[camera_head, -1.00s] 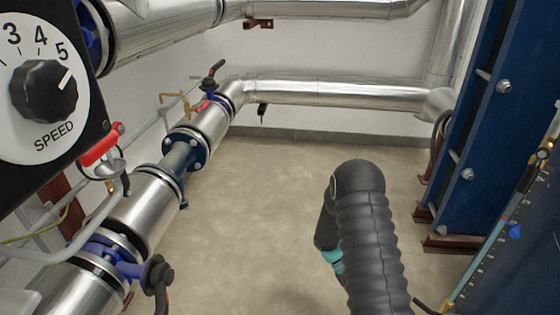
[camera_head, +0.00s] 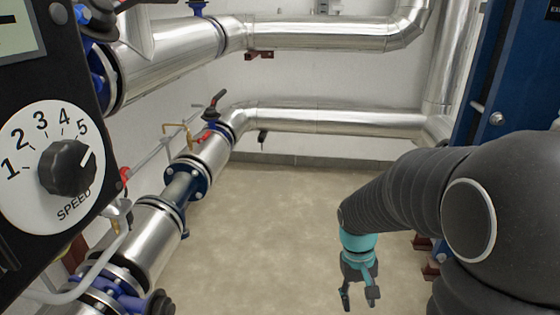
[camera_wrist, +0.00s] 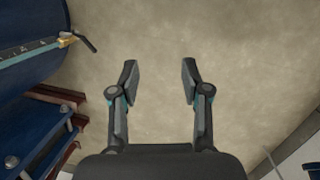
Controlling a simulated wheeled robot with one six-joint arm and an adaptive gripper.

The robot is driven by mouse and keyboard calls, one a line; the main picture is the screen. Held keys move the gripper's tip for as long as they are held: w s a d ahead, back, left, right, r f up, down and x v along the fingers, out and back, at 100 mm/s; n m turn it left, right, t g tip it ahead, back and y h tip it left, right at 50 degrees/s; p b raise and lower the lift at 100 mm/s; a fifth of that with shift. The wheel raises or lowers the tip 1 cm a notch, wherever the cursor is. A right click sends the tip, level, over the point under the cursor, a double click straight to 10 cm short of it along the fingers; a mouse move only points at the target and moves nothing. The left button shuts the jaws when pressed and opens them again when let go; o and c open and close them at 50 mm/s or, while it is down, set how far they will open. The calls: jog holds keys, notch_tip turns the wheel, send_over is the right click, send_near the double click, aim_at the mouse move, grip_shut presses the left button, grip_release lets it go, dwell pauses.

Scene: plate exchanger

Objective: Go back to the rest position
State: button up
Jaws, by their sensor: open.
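My gripper (camera_head: 359,298) hangs at the end of my black arm, right of centre in the head view, pointing down over the bare floor. In the wrist view my gripper (camera_wrist: 160,75) has its two fingers spread well apart. Nothing is between them but floor. It touches nothing that I can see.
A black panel with a speed dial (camera_head: 67,167) stands close at the left. Silver insulated pipes (camera_head: 150,232) with blue flanges run along the left and the back wall. The blue plate exchanger (camera_head: 492,115) stands at the right. The floor (camera_head: 265,225) between is clear.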

jog(key=s+r+t+p, duration=0.1)
jog(key=s+r+t, duration=0.1)
jog(key=r, duration=0.5)
jog(key=s+a+r+t+y+p, duration=0.1)
jog(key=s+r+t+p, duration=0.1)
jog(key=s+r, duration=0.3)
jog(key=s+a+r+t+p, duration=0.1)
jog(key=s+r+t, duration=0.2)
jog(key=r, duration=0.6)
jog(key=shift+s+m+t, duration=0.3)
jog(key=shift+s+m, duration=0.1)
jog(key=shift+s, duration=0.05)
jog(key=shift+f, duration=0.1)
jog(key=shift+c, duration=0.5)
